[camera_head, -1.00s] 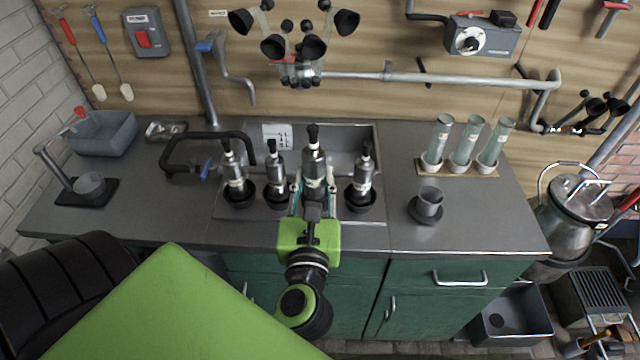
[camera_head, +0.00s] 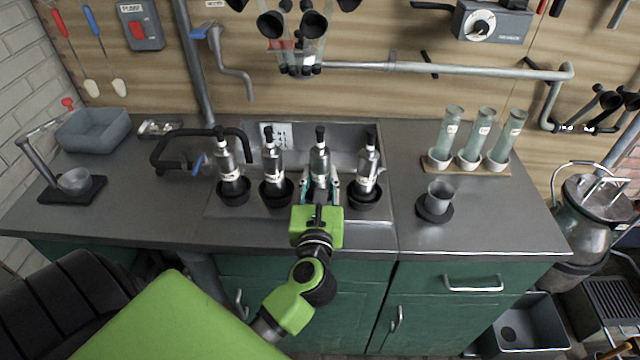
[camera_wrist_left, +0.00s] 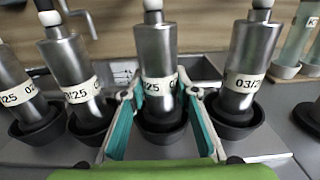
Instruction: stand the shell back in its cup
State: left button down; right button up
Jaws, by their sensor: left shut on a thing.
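My left gripper (camera_head: 320,186) is shut on the third shell from the left (camera_head: 319,160), a silver cylinder with a black cap and a pale label band. In the left wrist view this shell (camera_wrist_left: 156,55) stands upright between the teal-lined fingers of the gripper (camera_wrist_left: 160,92). Its foot is inside a dark cup (camera_wrist_left: 160,137); whether it rests on the cup's bottom is hidden. In the head view the gripper covers that cup. Similar shells stand in black cups on both sides: the first (camera_head: 228,163), the second (camera_head: 272,163) and the fourth (camera_head: 367,163). My right gripper is out of view.
A black bent pipe (camera_head: 160,150) lies left of the shells. A grey cup on a round base (camera_head: 436,203) stands to the right, with glass tubes in a rack (camera_head: 470,169) behind it. Hanging black teat cups (camera_head: 313,24) are above. The counter's front right is clear.

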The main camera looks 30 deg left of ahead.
pick_arm(q)
jog(key=c, duration=1.9)
grip_release()
jog(key=shift+f, duration=0.15)
jog(key=o, duration=0.3)
jog(key=b+v, duration=0.3)
jog(key=v, duration=0.8)
jog(key=shift+d, duration=0.1)
jog(key=shift+s+d, duration=0.25)
jog(key=shift+s, duration=0.25)
